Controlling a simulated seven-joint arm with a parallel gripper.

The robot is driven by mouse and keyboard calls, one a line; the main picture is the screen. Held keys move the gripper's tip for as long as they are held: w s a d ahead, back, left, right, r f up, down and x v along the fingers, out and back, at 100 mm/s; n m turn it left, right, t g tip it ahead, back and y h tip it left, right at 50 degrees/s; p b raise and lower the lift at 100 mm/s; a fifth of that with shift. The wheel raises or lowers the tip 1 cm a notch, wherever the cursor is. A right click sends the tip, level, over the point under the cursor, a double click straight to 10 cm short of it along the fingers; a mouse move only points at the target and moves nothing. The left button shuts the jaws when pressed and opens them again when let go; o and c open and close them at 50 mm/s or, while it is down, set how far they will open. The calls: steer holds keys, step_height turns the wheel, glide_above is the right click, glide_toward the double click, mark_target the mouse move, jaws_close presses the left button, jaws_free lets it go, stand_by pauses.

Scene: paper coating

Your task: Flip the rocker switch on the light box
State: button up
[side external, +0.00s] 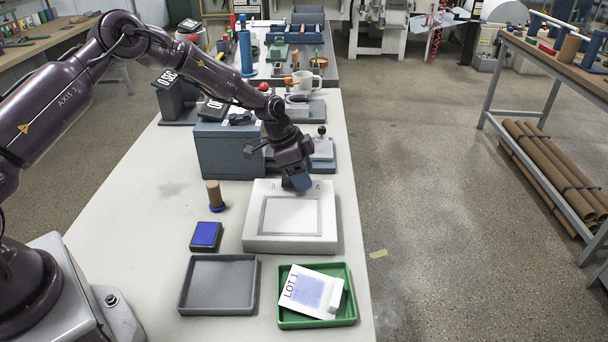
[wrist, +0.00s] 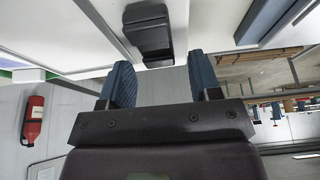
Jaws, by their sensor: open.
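The light box (side external: 260,228) is a low white box with a pale grey panel on top, lying on the bench in the side view. My gripper (side external: 298,184) points down at its back edge, between small dark marks, and hides the switch area there. In the wrist view a black rocker switch (wrist: 148,32) stands on a white surface, just beyond my gripper (wrist: 160,66). The two blue fingers are apart with nothing between them. Whether a fingertip touches the switch I cannot tell.
A blue-grey box (side external: 228,152) stands behind and left of the light box. In front are a blue pad (side external: 206,236), a grey tray (side external: 183,290) and a green tray (side external: 351,312) holding a LOT 1 card (side external: 303,289). A cork-handled stamp (side external: 214,193) stands to the left.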

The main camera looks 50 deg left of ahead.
steer(key=shift+w+d+f, duration=0.1)
steer(key=shift+f, duration=0.3)
steer(key=shift+c, duration=0.4)
steer(key=c, duration=0.8)
steer(key=shift+s+a+t+h, duration=0.2)
steer(key=shift+s+t+h, duration=0.05)
steer(key=shift+t+h, duration=0.4)
steer(key=shift+c, duration=0.2)
steer(key=shift+r+t+h, duration=0.2)
steer(key=shift+t+h, duration=0.05)
steer(key=o, duration=0.9)
